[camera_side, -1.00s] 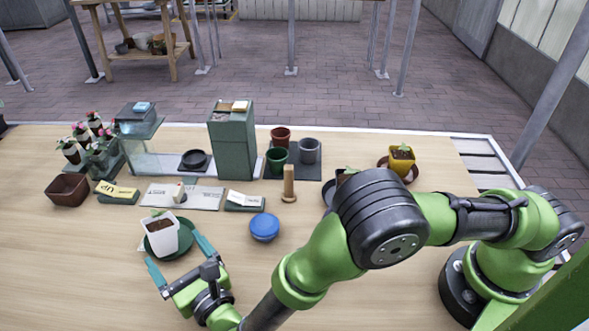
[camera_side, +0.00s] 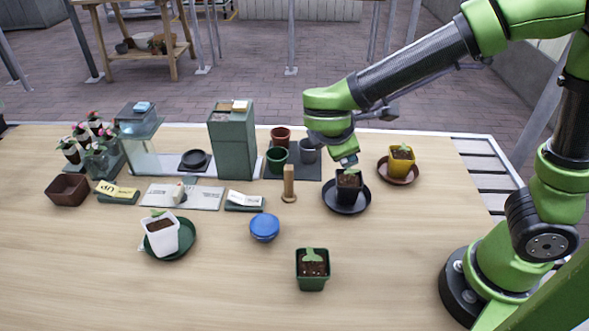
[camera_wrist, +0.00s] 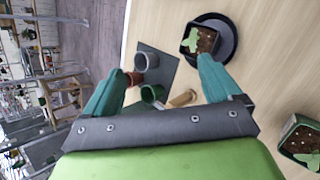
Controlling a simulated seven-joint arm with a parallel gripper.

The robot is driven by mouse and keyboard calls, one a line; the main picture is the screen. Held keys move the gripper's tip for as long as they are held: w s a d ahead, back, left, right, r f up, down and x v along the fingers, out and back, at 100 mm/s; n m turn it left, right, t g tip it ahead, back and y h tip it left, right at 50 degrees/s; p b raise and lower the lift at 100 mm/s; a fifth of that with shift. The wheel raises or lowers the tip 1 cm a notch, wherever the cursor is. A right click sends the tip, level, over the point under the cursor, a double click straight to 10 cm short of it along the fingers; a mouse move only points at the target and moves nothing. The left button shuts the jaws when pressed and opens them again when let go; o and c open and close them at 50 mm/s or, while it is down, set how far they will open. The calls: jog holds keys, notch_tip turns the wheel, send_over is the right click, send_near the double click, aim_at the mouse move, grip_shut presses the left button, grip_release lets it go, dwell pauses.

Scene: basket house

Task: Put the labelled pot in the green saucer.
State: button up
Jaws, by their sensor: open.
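A white pot (camera_side: 161,236) with soil and a seedling stands at the left part of the green saucer (camera_side: 187,244) in the side view. It looks slightly tilted, and I cannot tell whether its base is flat in the saucer. A small pale patch shows at its lower left; I cannot read a label on any pot. My gripper (camera_side: 347,161) is raised at the black pot (camera_side: 348,188) on its black saucer (camera_side: 347,207), far right of the white pot. In the wrist view my gripper (camera_wrist: 168,68) is open, with nothing held between its fingers.
A dark green pot (camera_side: 312,272) stands at the front, beside open table. A blue round container (camera_side: 264,227) and a wooden peg (camera_side: 289,184) stand mid-table. A yellow pot (camera_side: 401,162) is at the right. A tall green box (camera_side: 232,140) and empty pots (camera_side: 277,160) stand behind.

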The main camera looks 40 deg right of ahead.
jog(key=s+d+r+m+t+y, duration=0.1)
jog(key=s+r+m+y, duration=0.2)
jog(key=m, duration=0.5)
jog(key=s+d+r+m+t+y, duration=0.1)
jog(key=s+r+m+y, duration=0.3)
jog(key=s+m+y, duration=0.2)
jog(key=s+m, duration=0.2)
jog(key=m, duration=0.1)
jog(key=shift+d+t+y, duration=0.3)
jog(key=shift+t, duration=0.1)
jog(key=shift+o, duration=0.3)
jog(key=shift+a, duration=0.1)
